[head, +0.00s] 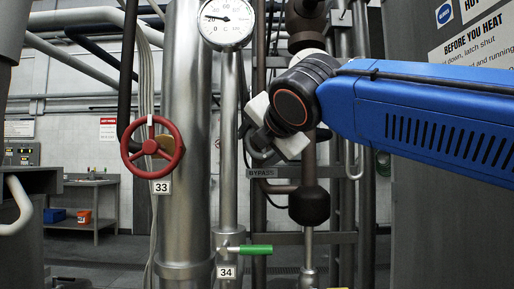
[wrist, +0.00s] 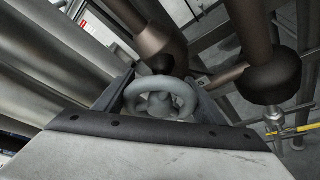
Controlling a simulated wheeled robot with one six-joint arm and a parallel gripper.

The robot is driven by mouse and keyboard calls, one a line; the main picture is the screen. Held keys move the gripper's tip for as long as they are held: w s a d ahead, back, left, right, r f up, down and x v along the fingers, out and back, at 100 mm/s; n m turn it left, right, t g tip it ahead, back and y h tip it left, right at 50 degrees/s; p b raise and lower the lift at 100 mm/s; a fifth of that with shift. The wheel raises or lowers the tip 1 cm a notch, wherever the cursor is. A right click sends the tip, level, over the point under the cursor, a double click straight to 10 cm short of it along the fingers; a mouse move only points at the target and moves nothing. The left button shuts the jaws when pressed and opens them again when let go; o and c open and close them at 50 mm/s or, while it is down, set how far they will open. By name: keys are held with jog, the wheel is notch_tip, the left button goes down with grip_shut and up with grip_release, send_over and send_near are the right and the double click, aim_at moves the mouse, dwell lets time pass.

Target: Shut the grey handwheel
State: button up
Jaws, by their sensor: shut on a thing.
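The grey handwheel (wrist: 160,87) sits between the two dark jaws of my gripper (wrist: 163,103) in the wrist view, with its rim and hub showing. My gripper is shut on it, with one jaw on each side of the rim. In the head view my gripper (head: 253,137) is at the pipes right of the gauge stem, and only a curved part of the grey handwheel (head: 258,154) shows below it. The rest of the wheel is hidden by the gripper and wrist. I cannot tell how far the wheel is turned.
A red handwheel (head: 152,147) tagged 33 is to the left on a thick pipe. A green lever (head: 255,250) near tag 34 is below. A BYPASS label (head: 262,173) is just under my gripper. A dial gauge (head: 227,22) is above left. Dark pipes stand close behind.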

jog(key=shift+r+m+t+y, duration=0.35)
jog(key=shift+m+t, duration=0.6)
jog(key=shift+m, duration=1.6)
jog(key=shift+r+m+t+y, duration=0.3)
jog(key=shift+m+t, duration=0.6)
jog(key=shift+m, duration=1.7)
jog(key=shift+r+m+t+y, duration=0.3)
jog(key=shift+m+t, duration=0.65)
jog(key=shift+m, duration=1.9)
jog(key=o, duration=0.8)
jog(key=shift+s, duration=0.15)
